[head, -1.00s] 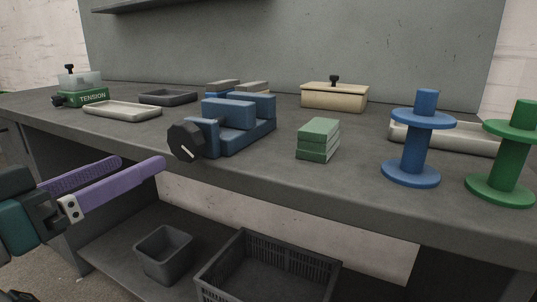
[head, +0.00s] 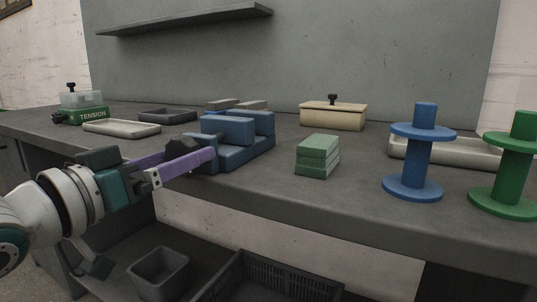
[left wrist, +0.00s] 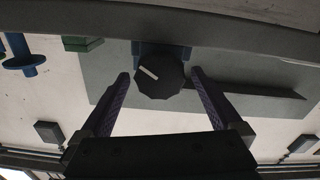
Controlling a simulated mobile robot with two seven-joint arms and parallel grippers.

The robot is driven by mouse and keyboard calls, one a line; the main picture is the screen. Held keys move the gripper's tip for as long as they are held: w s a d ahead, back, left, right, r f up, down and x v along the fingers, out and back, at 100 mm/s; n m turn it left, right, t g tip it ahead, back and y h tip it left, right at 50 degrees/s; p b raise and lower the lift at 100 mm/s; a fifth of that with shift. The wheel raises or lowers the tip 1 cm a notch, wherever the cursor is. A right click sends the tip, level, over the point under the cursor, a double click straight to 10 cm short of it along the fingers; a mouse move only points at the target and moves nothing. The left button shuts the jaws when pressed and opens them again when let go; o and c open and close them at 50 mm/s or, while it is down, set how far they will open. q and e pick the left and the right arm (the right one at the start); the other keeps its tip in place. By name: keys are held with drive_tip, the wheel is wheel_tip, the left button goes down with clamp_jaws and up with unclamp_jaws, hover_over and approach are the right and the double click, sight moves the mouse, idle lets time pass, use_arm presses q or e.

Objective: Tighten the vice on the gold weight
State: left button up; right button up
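The blue vice (head: 245,156) stands near the bench's front edge. Its black knob (head: 178,147) faces the front left, partly hidden by my left gripper (head: 198,156). In the left wrist view the round knob (left wrist: 158,78) with a white mark shows between the purple fingers of my left gripper (left wrist: 159,76). The fingers are open, one on each side, with visible gaps to the knob. I cannot make out a gold weight; the space between the vice jaws is hidden from this angle. My right gripper is not in view.
Green blocks (head: 318,155) are stacked right of the vice, then a blue spool (head: 414,160) and a green spool (head: 508,170). A tension unit (head: 82,114), trays (head: 122,128) and a beige lidded box (head: 332,116) stand around it. A bin (head: 160,272) sits below.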

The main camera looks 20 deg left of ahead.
use_arm(q)
drive_tip(key=c, duration=1.2)
drive_tip(key=shift+r+m+p, duration=0.3)
drive_tip(key=shift+m+p, duration=0.4)
drive_tip(key=shift+p, duration=0.3)
drive_tip(key=shift+c, duration=0.2)
drive_tip(key=shift+f+m+p, duration=0.1)
drive_tip(key=shift+m+p, duration=0.2)
drive_tip(key=shift+m, duration=0.1)
drive_tip(key=shift+f, duration=0.2)
drive_tip(key=o, duration=1.3)
drive_tip(key=shift+s, duration=0.1)
